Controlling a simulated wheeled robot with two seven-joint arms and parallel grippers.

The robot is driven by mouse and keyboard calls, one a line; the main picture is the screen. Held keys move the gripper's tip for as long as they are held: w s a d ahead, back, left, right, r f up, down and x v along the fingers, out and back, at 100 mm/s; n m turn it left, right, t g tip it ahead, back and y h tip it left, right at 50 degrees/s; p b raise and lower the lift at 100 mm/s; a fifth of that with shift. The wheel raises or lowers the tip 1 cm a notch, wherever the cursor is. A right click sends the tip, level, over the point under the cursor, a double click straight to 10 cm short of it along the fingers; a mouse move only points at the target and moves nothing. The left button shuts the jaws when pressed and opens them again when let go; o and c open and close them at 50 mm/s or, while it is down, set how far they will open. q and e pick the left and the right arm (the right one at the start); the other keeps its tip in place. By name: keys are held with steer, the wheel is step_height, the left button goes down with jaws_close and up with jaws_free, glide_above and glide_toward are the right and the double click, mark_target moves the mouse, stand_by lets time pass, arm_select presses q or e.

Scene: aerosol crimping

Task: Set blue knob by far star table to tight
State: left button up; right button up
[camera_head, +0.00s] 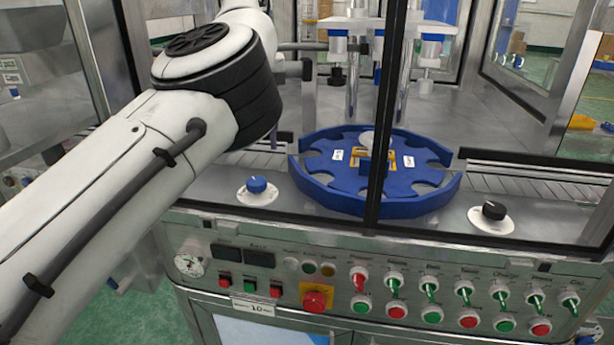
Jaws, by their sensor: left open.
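The blue knob (257,185) stands on a round white dial plate on the steel deck, left of the blue star table (455,192). I cannot read its dial marks at this size. My left arm crosses the left side of the view, its white and black joint above and left of the knob. My left gripper (311,58) shows only in part as dark and grey pieces right of that joint. It is open, well above and behind the knob, and not touching it. Part of it is hidden or hard to tell from the machine. My right gripper is not in view.
A black knob (494,210) sits on the deck at right. The front panel (340,270) below holds several switches, buttons and a red emergency stop (316,300). The deck around the blue knob is clear.

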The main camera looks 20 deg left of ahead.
mark_target(256, 181)
arm_select(q)
step_height(256, 181, down, 9)
steer(key=shift+a+r, duration=0.1)
steer(key=shift+r, duration=0.1)
steer(key=c, duration=1)
steer(key=shift+c, duration=0.2)
